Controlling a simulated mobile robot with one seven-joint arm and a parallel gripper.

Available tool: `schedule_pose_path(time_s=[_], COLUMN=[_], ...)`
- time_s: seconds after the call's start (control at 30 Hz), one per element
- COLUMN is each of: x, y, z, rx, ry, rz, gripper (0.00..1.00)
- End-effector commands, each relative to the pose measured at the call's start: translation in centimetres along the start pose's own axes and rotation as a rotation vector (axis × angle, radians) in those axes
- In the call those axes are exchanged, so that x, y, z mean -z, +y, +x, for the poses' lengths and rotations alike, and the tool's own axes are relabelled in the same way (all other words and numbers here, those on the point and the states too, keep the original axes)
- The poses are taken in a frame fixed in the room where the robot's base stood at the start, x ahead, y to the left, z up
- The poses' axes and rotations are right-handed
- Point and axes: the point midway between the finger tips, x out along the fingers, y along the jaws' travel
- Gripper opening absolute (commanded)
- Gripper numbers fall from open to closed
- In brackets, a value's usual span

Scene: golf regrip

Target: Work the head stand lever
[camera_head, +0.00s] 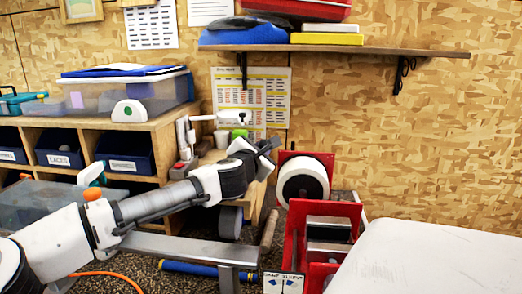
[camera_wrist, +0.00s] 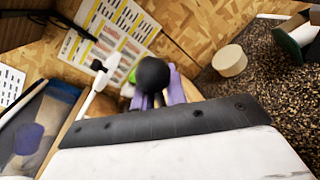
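My gripper (camera_head: 268,147) is at the end of my outstretched arm, beside the wooden bench top and left of the red stand with the white wheel. In the wrist view a round black knob (camera_wrist: 153,74) shows just past the dark bolted edge of my wrist. Purple parts (camera_wrist: 175,88) flank the knob; I cannot tell whether they are my fingertips or whether they touch it. A white bar with a dark end (camera_wrist: 97,68) stands left of the knob. In the head view a white fixture (camera_head: 232,117) is behind my gripper. I cannot tell which part is the lever.
A white wheel (camera_head: 303,182) on a red stand is right of my gripper, with a red bin (camera_head: 297,252) in front. A white surface (camera_head: 430,260) fills the lower right. Storage cubbies (camera_head: 125,158) stand left. A shelf (camera_head: 340,49) hangs above.

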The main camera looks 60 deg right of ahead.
Motion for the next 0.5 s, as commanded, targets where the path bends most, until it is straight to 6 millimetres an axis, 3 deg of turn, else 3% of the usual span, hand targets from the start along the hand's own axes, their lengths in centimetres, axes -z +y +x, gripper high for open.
schedule_pose_path(time_s=[0.1,0.5], x=[0.0,0.19], y=[0.01,0.13], z=[0.0,-0.8], rx=[0.0,-0.003], ry=[0.0,0.002], rz=[0.0,0.0], gripper=[0.3,0.3])
